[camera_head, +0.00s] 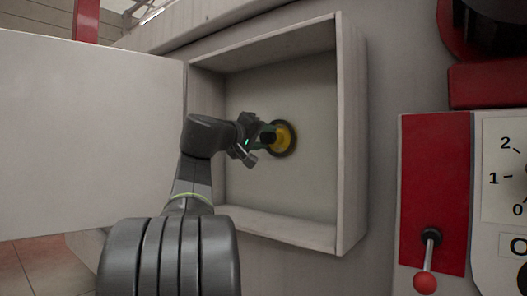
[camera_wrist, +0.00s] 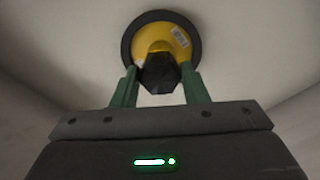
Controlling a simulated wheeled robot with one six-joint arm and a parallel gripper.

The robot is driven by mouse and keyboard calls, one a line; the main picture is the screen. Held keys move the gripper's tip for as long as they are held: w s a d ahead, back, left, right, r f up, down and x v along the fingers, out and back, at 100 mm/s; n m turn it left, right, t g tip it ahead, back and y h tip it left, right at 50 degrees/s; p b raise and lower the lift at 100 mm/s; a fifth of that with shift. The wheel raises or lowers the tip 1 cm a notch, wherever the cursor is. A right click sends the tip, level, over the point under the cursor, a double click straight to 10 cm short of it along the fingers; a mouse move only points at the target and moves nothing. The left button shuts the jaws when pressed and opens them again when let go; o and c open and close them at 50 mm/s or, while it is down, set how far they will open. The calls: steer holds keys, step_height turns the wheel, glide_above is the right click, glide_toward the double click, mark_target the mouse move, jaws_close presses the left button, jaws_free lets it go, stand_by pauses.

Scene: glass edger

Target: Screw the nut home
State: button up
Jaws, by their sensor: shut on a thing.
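The nut (camera_wrist: 160,75) is a dark, faceted piece at the centre of a yellow disc (camera_wrist: 149,32) with a black rim, in the wrist view. My gripper (camera_wrist: 160,86) has its two green fingers on either side of the nut and is shut on it. In the head view the yellow disc (camera_head: 285,140) sits against the back wall of an open box-like recess, and my gripper (camera_head: 266,138) reaches to its centre. The nut (camera_head: 268,138) is a small dark shape there, partly hidden by my gripper. The nut's thread is hidden.
The recess has a pale frame (camera_head: 351,130) around it, and a large pale door (camera_head: 90,135) stands open at left. A red panel (camera_head: 436,170) with a red-knobbed lever (camera_head: 425,282) and a numbered dial plate (camera_head: 505,160) are at right. The recess around the disc is clear.

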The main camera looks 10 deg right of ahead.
steer(key=shift+f+m+b, duration=0.2)
steer(key=shift+m+b, duration=0.2)
steer(key=shift+m, duration=0.4)
steer(key=shift+r+m, duration=0.25)
steer(key=shift+m, duration=0.95)
steer(key=m, duration=0.3)
steer(key=shift+m, duration=0.4)
steer(key=o, duration=0.9)
